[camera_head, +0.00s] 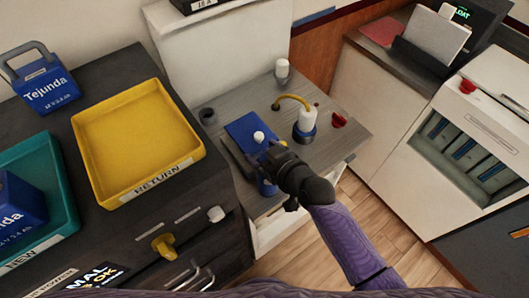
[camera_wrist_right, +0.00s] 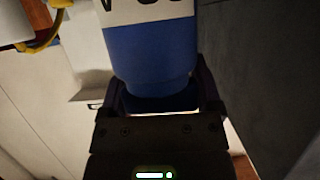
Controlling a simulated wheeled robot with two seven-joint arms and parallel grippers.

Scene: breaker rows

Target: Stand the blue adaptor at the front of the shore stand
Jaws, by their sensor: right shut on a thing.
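My right gripper (camera_head: 273,160) is over the front left part of the grey-topped stand (camera_head: 335,140). It is shut on the blue adaptor, a blue cylinder with a white, dark-lettered band, which fills the top middle of the right wrist view (camera_wrist_right: 150,55). In the head view the gripper hides most of it; a blue part (camera_head: 267,187) shows just below the gripper. I cannot tell whether the adaptor touches the stand. My left gripper is not in view.
A white and blue plug with a yellow cable (camera_head: 305,122) stands right of the gripper. A yellow RETURN tray (camera_head: 135,140) sits left.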

